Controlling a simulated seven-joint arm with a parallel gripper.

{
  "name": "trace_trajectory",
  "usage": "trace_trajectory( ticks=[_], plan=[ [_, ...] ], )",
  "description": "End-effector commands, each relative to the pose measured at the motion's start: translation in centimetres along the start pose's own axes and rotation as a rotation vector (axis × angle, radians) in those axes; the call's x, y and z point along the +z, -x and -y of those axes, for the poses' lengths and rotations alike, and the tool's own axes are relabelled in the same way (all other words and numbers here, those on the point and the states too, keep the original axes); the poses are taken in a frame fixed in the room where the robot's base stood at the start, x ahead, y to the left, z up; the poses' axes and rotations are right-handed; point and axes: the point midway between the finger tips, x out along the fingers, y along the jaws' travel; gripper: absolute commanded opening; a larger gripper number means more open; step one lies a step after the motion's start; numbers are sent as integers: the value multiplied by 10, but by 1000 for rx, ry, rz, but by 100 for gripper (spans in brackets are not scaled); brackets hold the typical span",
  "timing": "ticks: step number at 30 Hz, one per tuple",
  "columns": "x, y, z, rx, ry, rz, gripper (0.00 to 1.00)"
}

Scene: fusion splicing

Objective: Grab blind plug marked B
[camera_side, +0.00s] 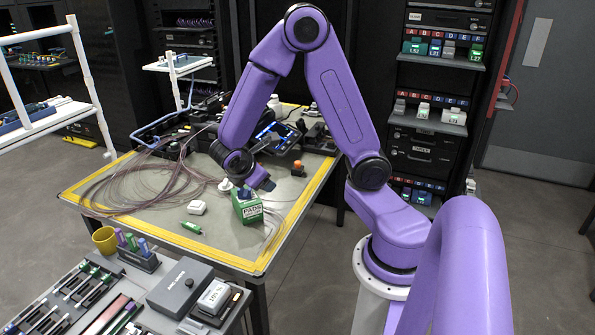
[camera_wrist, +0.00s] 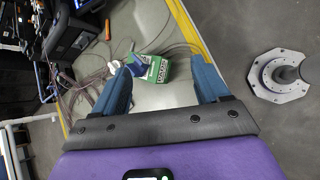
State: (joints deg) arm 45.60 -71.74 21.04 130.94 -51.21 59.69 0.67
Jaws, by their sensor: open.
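My gripper (camera_side: 257,188) is over the right part of the work table, close to a green-and-white box marked PADS (camera_side: 250,210). In the wrist view my gripper's two blue fingers (camera_wrist: 160,67) are spread wide, with the PADS box (camera_wrist: 154,69) showing beyond and between them. Nothing is held. I cannot make out a blind plug marked B for certain. Racks at the right carry letter strips from A to F, with an upper shelf (camera_side: 440,63) and a lower shelf (camera_side: 428,122) holding small blocks; most of their markings are too small to read.
The yellow-edged table (camera_side: 225,238) carries looped fibres (camera_side: 150,185), a white block (camera_side: 197,207), a green tool (camera_side: 191,228) and dark equipment. A tool tray (camera_side: 75,300), a yellow cup (camera_side: 104,240) and a grey case (camera_side: 180,287) stand in front. Floor between table and racks looks clear.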

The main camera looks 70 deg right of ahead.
Motion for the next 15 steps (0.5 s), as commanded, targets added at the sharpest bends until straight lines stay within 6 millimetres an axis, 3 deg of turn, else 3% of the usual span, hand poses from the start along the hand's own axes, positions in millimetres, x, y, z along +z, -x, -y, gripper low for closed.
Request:
trace_trajectory(
  ticks=[1, 7, 11, 15],
  plan=[
    [4, -22, -12, 7, 29, 66, 74],
    [23, -103, -49, 45, 174, 252, 74],
    [34, -159, -59, 53, 287, 333, 74],
    [43, -214, -56, 53, 399, 377, 74]
  ],
)
